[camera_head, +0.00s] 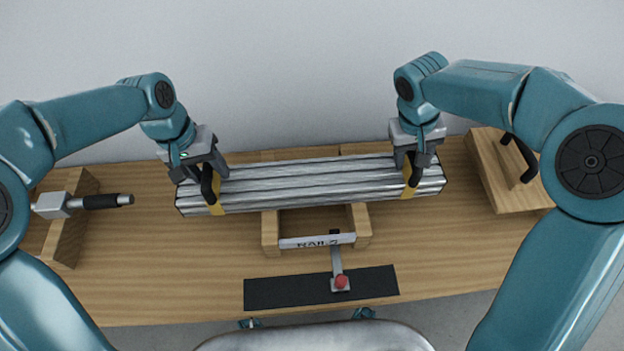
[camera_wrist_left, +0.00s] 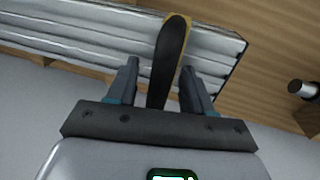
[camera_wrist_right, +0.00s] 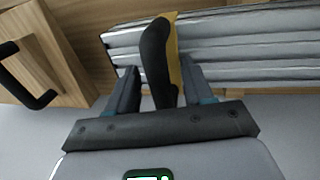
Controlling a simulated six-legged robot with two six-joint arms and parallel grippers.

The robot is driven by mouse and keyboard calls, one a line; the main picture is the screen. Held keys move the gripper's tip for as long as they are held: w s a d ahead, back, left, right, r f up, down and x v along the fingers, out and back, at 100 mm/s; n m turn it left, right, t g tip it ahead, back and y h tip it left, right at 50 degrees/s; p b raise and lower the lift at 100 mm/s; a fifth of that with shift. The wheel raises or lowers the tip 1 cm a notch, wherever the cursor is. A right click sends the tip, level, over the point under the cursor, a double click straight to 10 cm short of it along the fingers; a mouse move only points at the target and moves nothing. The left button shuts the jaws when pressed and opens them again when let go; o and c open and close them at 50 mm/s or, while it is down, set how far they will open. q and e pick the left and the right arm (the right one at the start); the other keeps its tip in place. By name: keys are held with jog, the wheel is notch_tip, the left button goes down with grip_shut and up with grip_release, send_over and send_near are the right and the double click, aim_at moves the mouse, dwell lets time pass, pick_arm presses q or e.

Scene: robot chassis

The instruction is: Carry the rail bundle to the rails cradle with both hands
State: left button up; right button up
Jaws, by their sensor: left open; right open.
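The rail bundle (camera_head: 310,182) is a stack of long silver rails with a yellow strap and a black handle near each end. It lies slightly tilted across the back of the rails cradle (camera_head: 270,232), a wooden frame with a label reading RAILS. My left gripper (camera_head: 213,175) is open at the left handle; in the left wrist view its fingers stand either side of the black handle (camera_wrist_left: 168,62). My right gripper (camera_head: 417,160) is open at the right handle; in the right wrist view its fingers stand either side of that handle (camera_wrist_right: 158,62). Both grippers look apart from the handles.
A wooden block with a black-gripped tool (camera_head: 95,202) stands at the left of the table. A wooden box with a black handle (camera_head: 505,175) stands at the right. A black mat (camera_head: 285,292) and a red-knobbed lever (camera_head: 341,281) lie in front of the cradle. A wall rises behind.

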pick_arm(q)
grip_shut()
pick_arm(e)
grip_shut()
dwell(0.9)
